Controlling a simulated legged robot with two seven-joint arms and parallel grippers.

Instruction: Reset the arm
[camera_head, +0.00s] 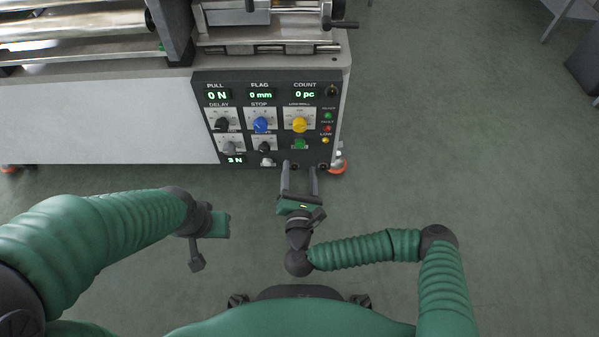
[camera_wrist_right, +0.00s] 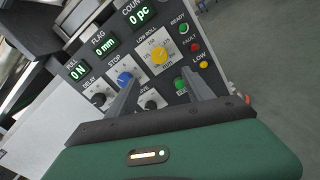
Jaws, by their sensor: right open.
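My right gripper (camera_head: 299,180) is open and empty, with its two fingers pointing at the lower part of the machine's control panel (camera_head: 240,112). In the right wrist view its fingers (camera_wrist_right: 158,95) stand apart in front of the panel, near the green button (camera_wrist_right: 181,85) and the lower knobs. Whether a fingertip touches the panel cannot be told. My left gripper (camera_head: 222,224) is at the left, away from the panel; its fingers cannot be made out.
The panel carries a blue knob (camera_head: 261,125), a yellow knob (camera_head: 299,124), a black knob (camera_head: 222,125) and lit displays reading 0 N, 0 mm and 0 pc. Metal rollers (camera_head: 75,22) lie on the machine at upper left.

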